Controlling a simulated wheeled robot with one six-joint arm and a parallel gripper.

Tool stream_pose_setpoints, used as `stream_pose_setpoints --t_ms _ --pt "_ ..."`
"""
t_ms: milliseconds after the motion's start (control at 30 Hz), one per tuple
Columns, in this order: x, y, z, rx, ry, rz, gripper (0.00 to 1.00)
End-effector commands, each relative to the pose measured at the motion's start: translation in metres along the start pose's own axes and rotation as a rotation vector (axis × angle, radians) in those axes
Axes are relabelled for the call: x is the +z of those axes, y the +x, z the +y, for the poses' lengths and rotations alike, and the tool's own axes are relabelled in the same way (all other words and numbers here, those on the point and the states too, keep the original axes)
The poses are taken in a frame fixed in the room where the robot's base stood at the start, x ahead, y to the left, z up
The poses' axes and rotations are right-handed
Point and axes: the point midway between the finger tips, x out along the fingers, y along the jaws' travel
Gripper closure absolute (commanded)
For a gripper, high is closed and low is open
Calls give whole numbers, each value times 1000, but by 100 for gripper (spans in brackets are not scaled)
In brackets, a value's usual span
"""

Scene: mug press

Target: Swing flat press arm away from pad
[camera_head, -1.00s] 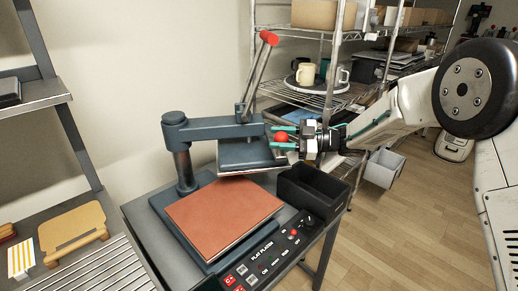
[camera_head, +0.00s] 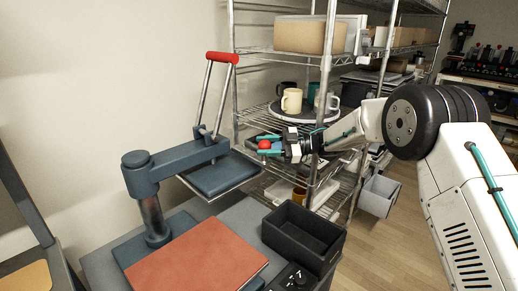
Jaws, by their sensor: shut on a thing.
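The flat press has a blue-grey swing arm (camera_head: 178,163) on an upright post (camera_head: 153,215). A flat upper plate (camera_head: 220,176) hangs from the arm, beyond the back edge of the orange-brown pad (camera_head: 195,262) in this view. A lever with a red handle (camera_head: 222,57) stands up from the arm. My gripper (camera_head: 268,148) is shut on a round red knob (camera_head: 264,145) at the plate's far right side. The knob's mount is mostly hidden.
A black open bin (camera_head: 304,232) stands right of the pad, by a control panel (camera_head: 292,278). A wire shelf rack (camera_head: 327,75) with mugs (camera_head: 291,101) stands close behind my gripper. Wooden floor (camera_head: 375,250) is free at the right.

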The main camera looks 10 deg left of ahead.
Motion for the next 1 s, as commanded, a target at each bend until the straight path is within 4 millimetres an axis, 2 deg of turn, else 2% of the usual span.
stream_pose_setpoints --t_ms 33,333,367,400,433,700,1000 --pt "-2 -6 4 11 -5 -3 100" --pt "-2 2 4 3 -5 2 100" --pt "-2 3 4 2 -5 2 57" --pt "-2 4 3 1 -5 3 45" --pt "-2 5 3 0 -4 3 41" --pt "-2 14 0 -12 -2 8 41" --pt "-1 14 -2 -14 0 7 41"
